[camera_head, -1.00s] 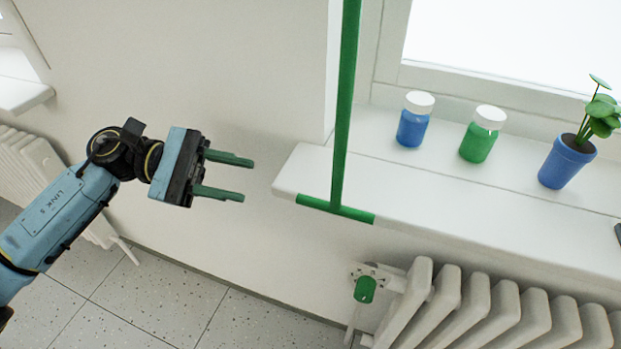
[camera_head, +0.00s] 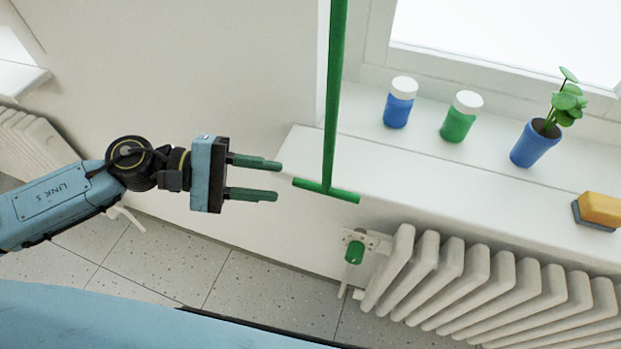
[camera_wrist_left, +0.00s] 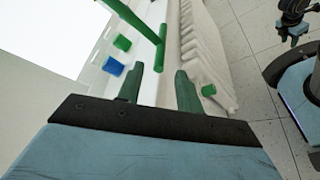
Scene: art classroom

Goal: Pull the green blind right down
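The green blind pull (camera_head: 332,120) is a long green rod hanging down in front of the window sill, with a crossbar (camera_head: 326,190) at its lower end. The blind itself is not in view. My left gripper (camera_head: 278,180) is open and empty, just left of the crossbar and apart from it, its fingers pointing right. In the left wrist view the rod (camera_wrist_left: 135,20) runs down to the crossbar (camera_wrist_left: 160,48), which lies beyond the open green fingers (camera_wrist_left: 160,78). My right gripper is not clearly in the head view; an arm part shows at the right of the wrist view.
The white sill (camera_head: 420,165) carries a blue jar (camera_head: 397,108), a green jar (camera_head: 459,122), a potted plant (camera_head: 533,145) and a yellow sponge-like block (camera_head: 600,208). A white radiator (camera_head: 480,285) with a green valve knob (camera_head: 355,252) stands below. Open floor lies at lower left.

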